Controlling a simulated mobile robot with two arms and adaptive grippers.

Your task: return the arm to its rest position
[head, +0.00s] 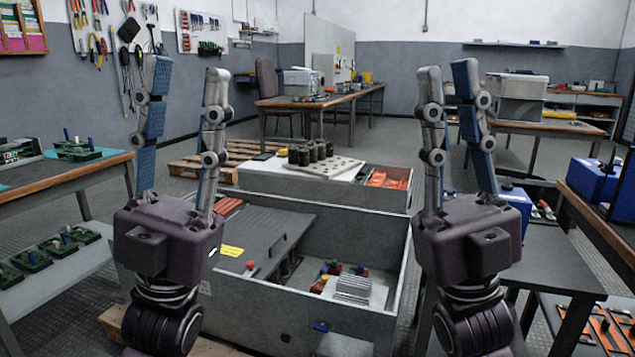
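My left gripper (186,100) stands upright on the left of the head view. Its two fingers are spread apart and nothing is between them. My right gripper (448,95) stands upright on the right. Its fingers are apart too, with a narrower gap as seen from here, and it is empty. Both grippers point up and are in front of the grey capacitor bank cabinet (340,318), touching nothing that I can see. Parts of the cabinet's left and right sides are hidden behind my grippers and wrists.
The open cabinet holds a grey panel and small coloured parts. A white board (343,166) with several dark cylinders lies on its back section, near orange parts (388,180). Benches flank both sides: a left bench (60,178) and a right bench (600,205). A wooden pallet (215,160) lies behind.

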